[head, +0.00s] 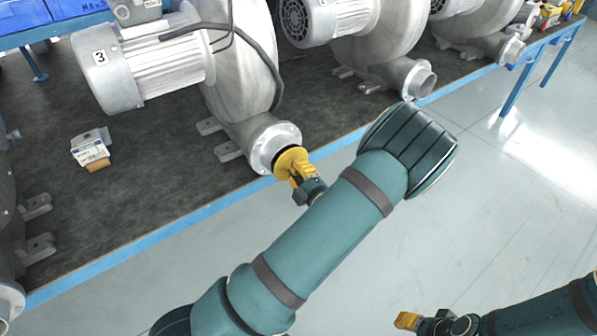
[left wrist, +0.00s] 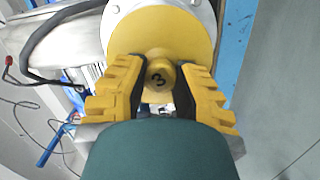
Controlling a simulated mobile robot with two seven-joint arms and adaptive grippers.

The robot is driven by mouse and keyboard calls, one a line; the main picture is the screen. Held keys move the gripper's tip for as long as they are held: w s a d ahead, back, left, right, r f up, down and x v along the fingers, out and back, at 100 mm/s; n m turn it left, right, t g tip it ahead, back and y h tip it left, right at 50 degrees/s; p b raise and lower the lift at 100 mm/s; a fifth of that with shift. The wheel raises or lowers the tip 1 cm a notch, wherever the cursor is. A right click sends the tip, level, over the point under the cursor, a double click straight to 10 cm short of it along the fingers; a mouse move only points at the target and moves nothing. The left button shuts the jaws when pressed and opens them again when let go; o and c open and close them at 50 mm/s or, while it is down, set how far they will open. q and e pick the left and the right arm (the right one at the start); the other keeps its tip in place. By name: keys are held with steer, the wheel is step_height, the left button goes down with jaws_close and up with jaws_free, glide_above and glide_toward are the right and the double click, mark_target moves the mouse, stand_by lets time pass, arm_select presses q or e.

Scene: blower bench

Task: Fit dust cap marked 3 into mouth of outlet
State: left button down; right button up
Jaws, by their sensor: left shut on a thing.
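The yellow dust cap (left wrist: 160,38) is a round disc with a central knob marked 3. My left gripper (left wrist: 158,88) is shut on that knob, one yellow finger on each side. In the head view, the cap (head: 287,159) is at the mouth of the outlet (head: 268,143) of the blower marked 3 (head: 160,65). It covers the mouth and looks about square to the flange. I cannot tell whether it is fully in. My left gripper (head: 303,178) is just in front. My right gripper (head: 408,320) is low at the right, away from the bench; its opening is unclear.
Other blowers (head: 375,45) stand in a row on the dark bench (head: 150,180) with a blue front edge. A small box (head: 90,148) lies on the bench at the left. A dark cable (head: 270,65) loops over the blower. The floor (head: 490,150) in front is clear.

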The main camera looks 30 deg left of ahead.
arm_select(q)
steer(key=shift+x, duration=0.85)
stand_by(0.8)
steer(key=shift+s, duration=0.1)
steer(key=c, duration=0.8)
jaws_free()
steer(key=v, duration=1.2)
steer(key=shift+r, duration=0.1)
steer(key=shift+a, duration=0.1)
